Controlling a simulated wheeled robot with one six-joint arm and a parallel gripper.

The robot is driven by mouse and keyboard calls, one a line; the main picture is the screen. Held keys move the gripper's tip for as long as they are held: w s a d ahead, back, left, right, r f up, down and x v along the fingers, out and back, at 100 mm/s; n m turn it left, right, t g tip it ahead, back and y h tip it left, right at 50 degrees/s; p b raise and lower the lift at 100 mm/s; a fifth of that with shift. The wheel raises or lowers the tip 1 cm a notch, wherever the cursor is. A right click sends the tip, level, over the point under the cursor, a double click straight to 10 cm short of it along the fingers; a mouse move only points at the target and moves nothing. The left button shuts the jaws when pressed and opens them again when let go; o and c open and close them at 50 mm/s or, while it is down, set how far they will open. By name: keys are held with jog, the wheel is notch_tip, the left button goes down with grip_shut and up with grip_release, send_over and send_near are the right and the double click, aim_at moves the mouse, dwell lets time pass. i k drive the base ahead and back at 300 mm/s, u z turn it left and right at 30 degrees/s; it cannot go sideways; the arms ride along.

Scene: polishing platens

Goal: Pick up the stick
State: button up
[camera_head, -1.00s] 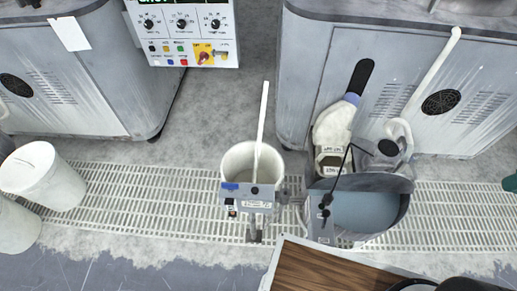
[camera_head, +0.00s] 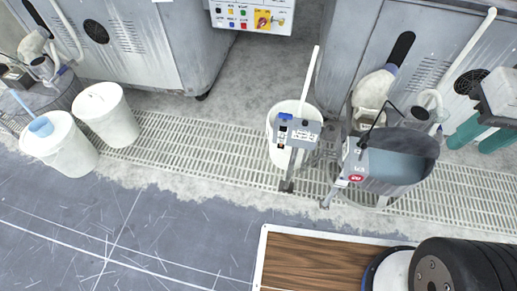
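A long thin white stick (camera_head: 308,80) stands in a white bucket (camera_head: 276,122) at the upper middle of the head view. Its upper part rises above the rim and leans slightly to the right. Its lower end is hidden inside the bucket and behind a small grey labelled box (camera_head: 297,133) in front. The bucket stands on the floor grating. My gripper is not in view, so its place relative to the stick cannot be seen.
A grey drum (camera_head: 397,165) with hoses stands right of the bucket. Grey machines (camera_head: 140,45) line the back. Two white buckets (camera_head: 62,150) (camera_head: 106,118) stand left. A wooden panel (camera_head: 310,262) and dark ribbed round object (camera_head: 465,268) fill the lower right. Floor at lower left is clear.

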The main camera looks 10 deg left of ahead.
aim_at(316, 48)
jog(key=u, duration=0.05)
jog(key=k, duration=0.4)
jog(key=u, duration=1.3)
jog(key=i, duration=1.55)
jog(key=z, duration=0.95)
jog(key=i, duration=0.75)
jog(key=z, duration=0.9)
